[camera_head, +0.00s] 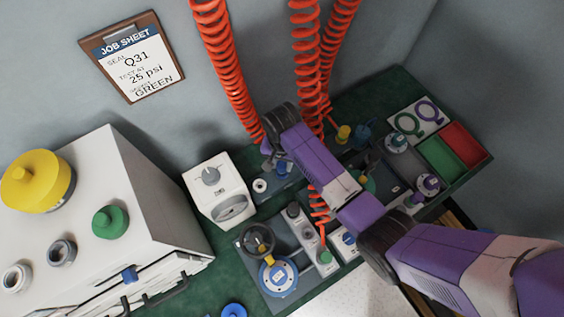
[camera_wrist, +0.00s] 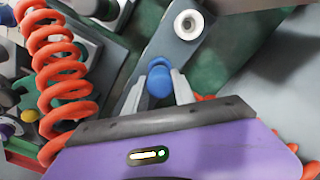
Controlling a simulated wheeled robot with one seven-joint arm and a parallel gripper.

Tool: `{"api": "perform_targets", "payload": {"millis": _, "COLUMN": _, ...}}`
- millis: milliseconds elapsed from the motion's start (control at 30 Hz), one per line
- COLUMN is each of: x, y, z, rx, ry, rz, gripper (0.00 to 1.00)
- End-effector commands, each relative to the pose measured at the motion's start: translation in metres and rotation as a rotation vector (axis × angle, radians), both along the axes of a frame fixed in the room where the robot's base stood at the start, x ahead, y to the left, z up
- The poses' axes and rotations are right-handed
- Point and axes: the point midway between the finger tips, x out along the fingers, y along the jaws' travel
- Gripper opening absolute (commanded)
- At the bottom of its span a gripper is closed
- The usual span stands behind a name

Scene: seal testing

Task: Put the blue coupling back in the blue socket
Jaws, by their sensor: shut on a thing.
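The blue coupling (camera_wrist: 160,84) is between the two pale fingertips of my gripper (camera_wrist: 161,86) in the wrist view. My gripper is shut on it. Just beyond it is the blue socket (camera_wrist: 158,63), a round blue piece on a grey strip. The coupling overlaps the socket in this view, so I cannot tell whether it is seated or only above it.
A white ring-shaped port (camera_wrist: 188,24) is on the same strip; it also shows in the head view (camera_head: 259,185). Orange coiled hoses (camera_head: 228,60) hang close to my gripper. A white gauge box (camera_head: 217,190) stands left. A valve plate (camera_head: 275,275) is in front.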

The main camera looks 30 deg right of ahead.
Motion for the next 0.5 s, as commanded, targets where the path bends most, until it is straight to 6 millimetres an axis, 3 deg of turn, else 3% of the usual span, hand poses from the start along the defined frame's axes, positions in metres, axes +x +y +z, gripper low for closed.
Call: {"api": "perform_targets", "payload": {"millis": 500, "x": -0.0001, "y": 0.0000, "z": -0.0099, "rx": -0.001, "ry": 0.001, "rz": 0.000, "gripper": 0.00}}
